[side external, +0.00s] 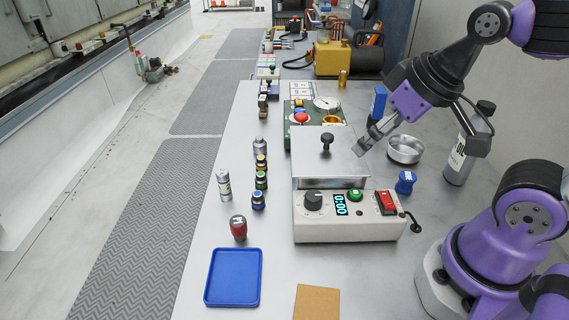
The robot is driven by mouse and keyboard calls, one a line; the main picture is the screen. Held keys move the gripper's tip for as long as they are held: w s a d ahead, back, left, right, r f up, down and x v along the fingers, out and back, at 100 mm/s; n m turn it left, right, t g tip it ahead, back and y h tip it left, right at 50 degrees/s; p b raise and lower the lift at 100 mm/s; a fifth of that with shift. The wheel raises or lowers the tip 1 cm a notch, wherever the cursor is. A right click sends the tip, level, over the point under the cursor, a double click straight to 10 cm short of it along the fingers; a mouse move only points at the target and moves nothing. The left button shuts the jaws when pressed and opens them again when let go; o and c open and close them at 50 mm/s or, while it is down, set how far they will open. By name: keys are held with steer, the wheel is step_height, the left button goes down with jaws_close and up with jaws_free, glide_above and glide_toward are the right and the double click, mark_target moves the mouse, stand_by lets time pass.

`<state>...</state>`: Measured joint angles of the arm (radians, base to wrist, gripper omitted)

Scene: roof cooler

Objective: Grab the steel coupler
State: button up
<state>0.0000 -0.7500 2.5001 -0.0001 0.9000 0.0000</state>
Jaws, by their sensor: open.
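A small silver-grey cylindrical piece (260,147), which looks like the steel coupler, stands upright on the grey table at the far end of a short row of small bottles. It is too small to tell its details. My gripper (363,146) is open and empty. It points down and left near the right rear edge of the metal-lidded box, well to the right of the silver piece and apart from it. The side view does not show clearly how high the fingers are above the lid.
The box (345,221) with knobs and a display stands between gripper and silver piece; a black knob (327,141) rises from its lid. Small dark bottles (260,181), a silver can (223,185) and a red-topped knob (238,227) stand left. A blue tray (233,302) lies in front.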

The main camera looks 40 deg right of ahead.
steer(key=m+g, duration=0.1)
steer(key=m, duration=0.3)
glide_above(261, 138)
steer(key=s+a, duration=0.2)
steer(key=s, duration=0.4)
step_height(261, 138, down, 6)
steer(key=r, duration=0.1)
steer(key=shift+m+h, duration=0.3)
steer(key=shift+h, duration=0.2)
steer(key=x, duration=0.7)
steer(key=shift+w+d+r, duration=0.1)
steer(key=shift+w+d, duration=0.05)
steer(key=shift+w, duration=0.2)
steer(key=shift+w+d+x, duration=0.1)
steer(key=shift+w+x, duration=0.05)
steer(key=shift+x, duration=1.4)
steer(key=shift+w+d+x, duration=0.1)
steer(key=shift+d+x, duration=0.05)
steer(key=shift+x, duration=1.45)
steer(key=shift+r, duration=0.15)
jaws_close()
